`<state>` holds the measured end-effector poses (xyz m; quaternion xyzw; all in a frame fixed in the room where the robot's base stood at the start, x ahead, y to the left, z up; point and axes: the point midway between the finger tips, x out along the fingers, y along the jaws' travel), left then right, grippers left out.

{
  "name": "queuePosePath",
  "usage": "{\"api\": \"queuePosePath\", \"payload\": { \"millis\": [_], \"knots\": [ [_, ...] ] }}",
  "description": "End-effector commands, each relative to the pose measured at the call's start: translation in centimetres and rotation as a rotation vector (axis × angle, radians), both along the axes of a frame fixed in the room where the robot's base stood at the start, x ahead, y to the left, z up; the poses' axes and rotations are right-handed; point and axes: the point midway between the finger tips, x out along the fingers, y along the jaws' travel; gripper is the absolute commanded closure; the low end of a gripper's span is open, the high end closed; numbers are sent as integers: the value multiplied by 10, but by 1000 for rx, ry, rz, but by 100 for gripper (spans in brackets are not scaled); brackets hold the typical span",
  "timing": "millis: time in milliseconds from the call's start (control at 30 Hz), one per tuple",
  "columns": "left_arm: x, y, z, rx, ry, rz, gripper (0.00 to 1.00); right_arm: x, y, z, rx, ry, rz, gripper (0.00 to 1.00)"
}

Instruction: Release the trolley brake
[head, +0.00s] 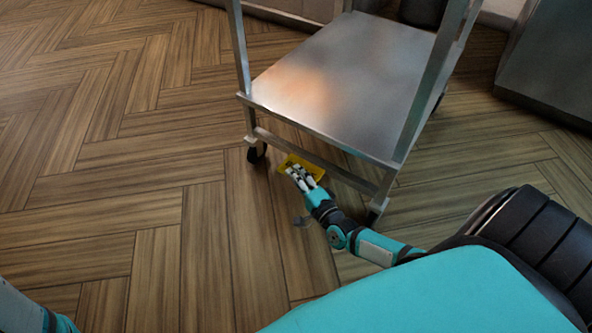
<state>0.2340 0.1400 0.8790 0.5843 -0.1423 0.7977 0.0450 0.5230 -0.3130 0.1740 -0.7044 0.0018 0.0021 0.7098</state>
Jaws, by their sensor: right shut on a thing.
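The metal trolley (350,75) stands ahead, with a flat lower shelf and upright legs on dark casters. A yellow brake piece (288,160) sits low at its near side, by the lower rail and to the right of the left caster (257,153). My right gripper (298,171) reaches in from the lower right and is shut on the yellow brake piece. Its fingers cover part of the piece, so its exact tilt cannot be told. Only a bit of my left arm shows in the bottom left corner; its gripper is out of view.
A caster (374,214) stands under the near right leg, close to my right arm. A grey cabinet (550,60) stands at the right. The wooden floor (110,150) on the left is clear.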

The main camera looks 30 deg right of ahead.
Motion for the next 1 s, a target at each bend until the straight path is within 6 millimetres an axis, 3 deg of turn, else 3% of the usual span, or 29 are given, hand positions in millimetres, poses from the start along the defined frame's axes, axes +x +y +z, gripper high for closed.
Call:
{"api": "queuePosePath", "payload": {
  "millis": [367,400,533,833,1000],
  "knots": [
    [0,0,0,0,0,0,100,0,-1,0,12,1,-2,100],
    [0,0,0,0,0,-1,100,0,-1,0,11,1,-2,83],
    [0,0,0,1,0,-1,100,0,-1,0,9,1,-2,66],
    [0,0,0,1,-1,0,100,-2,0,0,7,1,-1,65],
    [0,0,0,1,-1,0,100,-23,0,-1,7,4,-1,65]
  ]
}}
